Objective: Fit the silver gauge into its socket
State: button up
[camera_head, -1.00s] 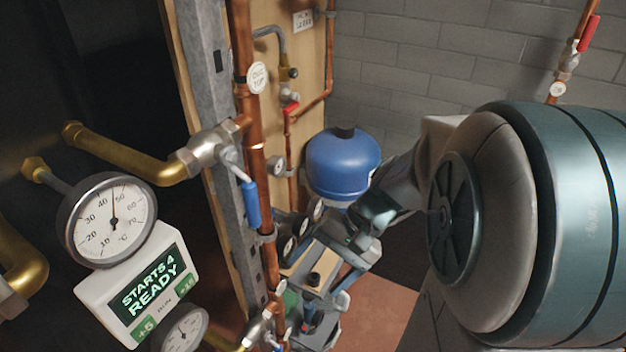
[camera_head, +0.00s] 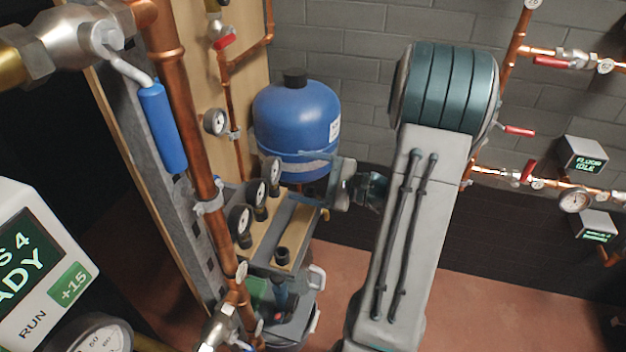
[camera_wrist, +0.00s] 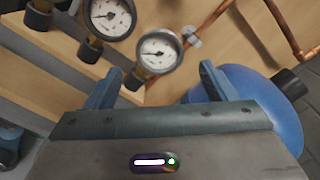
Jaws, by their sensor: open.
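Three round gauges with white dials stand in dark holders on a wooden-topped rack. The rearmost gauge (camera_head: 273,170), nearest my gripper, looks silver-rimmed in the wrist view (camera_wrist: 160,52), with a brass stem in its holder. The middle gauge (camera_head: 257,192) has a darker rim in the wrist view (camera_wrist: 108,17). The front gauge (camera_head: 240,220) stands nearest the head camera. My gripper (camera_head: 308,178) is open and empty, to the right of the rearmost gauge. In the wrist view, that gauge appears beyond and between the fingers, apart from them. I cannot tell which socket is the gauge's.
A blue tank (camera_head: 297,112) stands close behind my gripper. A copper pipe (camera_head: 180,110) with a blue-handled valve (camera_head: 163,128) rises left of the rack. A dark empty-looking holder (camera_head: 282,256) sits at the rack's front. Another gauge (camera_head: 215,122) is mounted by the wall pipe.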

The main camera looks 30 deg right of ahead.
aim_at(270, 159)
jog(key=x, duration=0.8)
jog(key=shift+a+b, duration=0.1)
jog(key=shift+b, duration=0.2)
jog(key=c, duration=1.1)
jog(key=shift+r+p, duration=1.4)
jog(key=shift+r, duration=0.55)
jog(key=shift+r, duration=0.1)
